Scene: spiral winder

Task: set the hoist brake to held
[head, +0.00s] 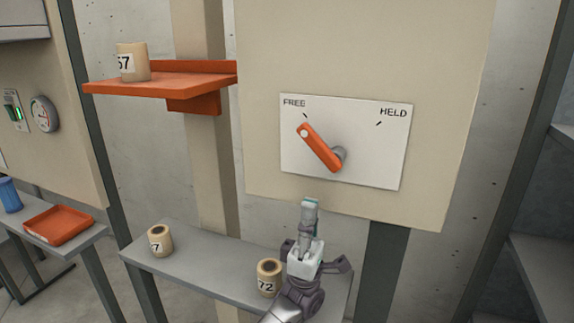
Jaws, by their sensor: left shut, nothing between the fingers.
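The hoist brake is an orange lever (320,149) on a white plate (370,166) fixed to a beige panel. The plate is marked FREE at upper left and HELD at upper right, each with a short tick. The lever tilts up and left from its grey pivot, its end near the FREE tick. My left gripper (310,204) is below the plate, fingers shut and pointing up, empty and apart from the lever in the picture. My right gripper is not in view.
A grey bench (205,267) below carries a spool (160,240) and a spool marked 72 (268,277) close beside my left gripper. An orange shelf (160,84) at upper left holds another spool (133,62). An orange tray (58,225) lies far left. The space before the plate is clear.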

